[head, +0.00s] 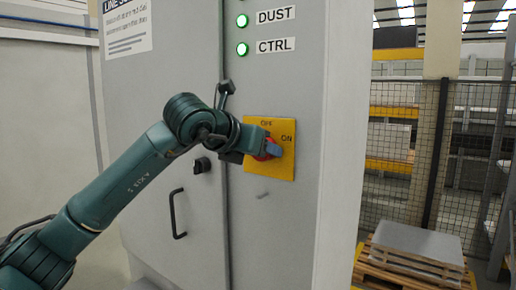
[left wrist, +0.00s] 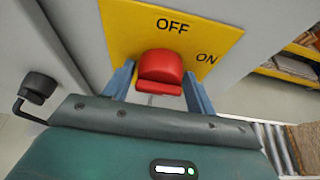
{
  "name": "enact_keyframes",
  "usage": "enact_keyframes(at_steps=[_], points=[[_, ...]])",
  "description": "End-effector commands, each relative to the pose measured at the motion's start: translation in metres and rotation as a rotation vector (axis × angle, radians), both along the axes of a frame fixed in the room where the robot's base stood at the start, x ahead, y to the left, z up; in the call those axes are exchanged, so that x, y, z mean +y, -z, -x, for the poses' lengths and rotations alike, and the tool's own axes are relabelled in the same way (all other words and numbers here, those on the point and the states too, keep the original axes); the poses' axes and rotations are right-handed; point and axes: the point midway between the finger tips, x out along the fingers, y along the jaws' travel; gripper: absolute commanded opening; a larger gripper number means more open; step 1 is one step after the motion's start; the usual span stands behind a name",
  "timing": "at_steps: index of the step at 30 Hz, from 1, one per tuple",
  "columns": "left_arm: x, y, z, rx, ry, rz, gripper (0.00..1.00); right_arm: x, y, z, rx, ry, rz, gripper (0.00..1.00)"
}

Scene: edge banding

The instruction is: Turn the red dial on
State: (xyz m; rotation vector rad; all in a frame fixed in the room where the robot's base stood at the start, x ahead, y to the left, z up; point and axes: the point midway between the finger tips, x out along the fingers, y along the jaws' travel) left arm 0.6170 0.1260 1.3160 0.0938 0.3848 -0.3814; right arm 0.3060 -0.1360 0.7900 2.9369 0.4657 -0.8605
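The red dial (left wrist: 161,68) sits on a yellow plate (head: 285,170) marked OFF at the top and ON at the right. The plate is on the front of a grey cabinet. My left gripper (head: 272,149) is at the dial. In the left wrist view its two blue fingers (left wrist: 159,80) stand open on either side of the dial, with narrow gaps beside the red part. In the head view the gripper hides most of the dial, and which mark it points to cannot be told. My right gripper is not in view.
A mesh fence (head: 470,150) and a wooden pallet (head: 405,268) stand to the right.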

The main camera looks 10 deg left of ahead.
Motion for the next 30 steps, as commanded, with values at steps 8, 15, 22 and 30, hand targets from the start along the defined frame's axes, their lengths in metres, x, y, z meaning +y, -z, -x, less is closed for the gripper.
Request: enact_keyframes(at_steps=[8, 15, 22, 30], points=[[0.0, 0.0, 0.0, 0.001, -0.001, 0.002, 0.69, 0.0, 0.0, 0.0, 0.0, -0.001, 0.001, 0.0], [0.004, -0.003, 0.007, -0.002, -0.002, 0.003, 0.69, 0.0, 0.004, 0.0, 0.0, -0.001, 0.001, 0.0], [0.019, -0.019, 0.046, -0.006, -0.002, 0.002, 0.69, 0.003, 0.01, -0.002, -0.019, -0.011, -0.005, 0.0], [0.038, -0.04, 0.094, -0.003, -0.001, 0.001, 0.69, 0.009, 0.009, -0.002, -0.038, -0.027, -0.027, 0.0]])
